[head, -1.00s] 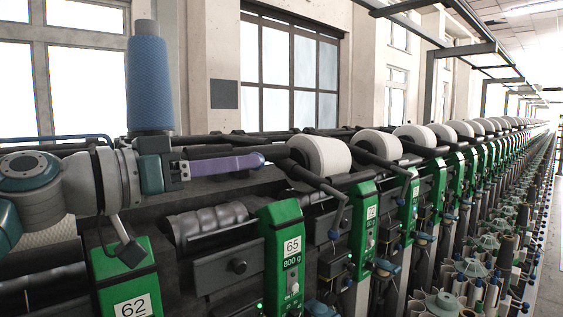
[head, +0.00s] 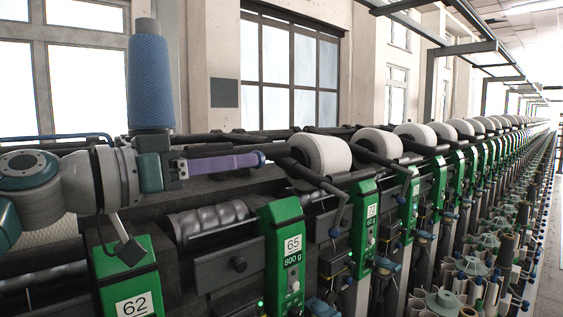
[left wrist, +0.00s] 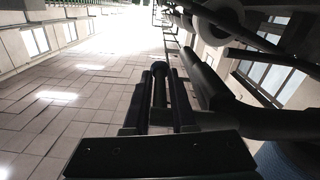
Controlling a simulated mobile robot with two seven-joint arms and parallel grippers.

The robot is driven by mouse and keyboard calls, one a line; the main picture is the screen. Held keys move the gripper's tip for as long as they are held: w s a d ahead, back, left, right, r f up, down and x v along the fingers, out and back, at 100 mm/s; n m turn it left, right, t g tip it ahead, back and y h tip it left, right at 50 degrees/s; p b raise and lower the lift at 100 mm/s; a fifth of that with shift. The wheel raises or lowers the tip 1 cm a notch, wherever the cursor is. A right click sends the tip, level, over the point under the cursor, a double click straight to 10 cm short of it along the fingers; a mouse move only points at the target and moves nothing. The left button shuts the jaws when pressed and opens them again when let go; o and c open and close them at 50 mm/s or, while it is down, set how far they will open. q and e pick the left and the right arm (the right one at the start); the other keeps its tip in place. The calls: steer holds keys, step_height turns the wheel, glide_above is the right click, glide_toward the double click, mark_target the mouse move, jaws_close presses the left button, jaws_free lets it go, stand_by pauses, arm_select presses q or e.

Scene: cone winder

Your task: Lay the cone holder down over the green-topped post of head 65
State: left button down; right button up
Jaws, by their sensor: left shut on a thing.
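The cone holder of head 65 shows as a dark arm with a blue handle end (head: 262,158), roughly level behind and above the green-topped post (head: 285,212) and apart from it. My left gripper (head: 235,161) comes in from the left, its lavender fingers along the handle. In the left wrist view the handle, with its round dark blue tip (left wrist: 159,66), lies between the two dark fingers, which are shut on it. A blue yarn cone (head: 148,85) stands upright behind my gripper; its base is partly hidden. My right gripper is not in view.
A bare ribbed drum (head: 210,218) lies left of the post, below my gripper. The green post numbered 62 (head: 130,280) is at front left. White cones (head: 322,155) sit on the heads to the right. Dark rails run behind.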

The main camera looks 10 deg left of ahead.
arm_select(q)
steer(key=shift+f, duration=0.15)
stand_by(0.6)
steer(key=g+y+p, duration=0.1)
steer(key=p, duration=0.1)
steer(key=f+g+y+p, duration=0.1)
steer(key=p, duration=0.2)
steer(key=shift+g, duration=0.3)
steer(key=s+a+f+g+y+p, duration=0.3)
steer(key=g+y, duration=0.5)
steer(key=g, duration=0.3)
steer(key=shift+s+f+y, duration=0.4)
steer(key=shift+s+f, duration=0.1)
steer(key=shift+f, duration=0.1)
stand_by(1.3)
steer(key=shift+g, duration=0.3)
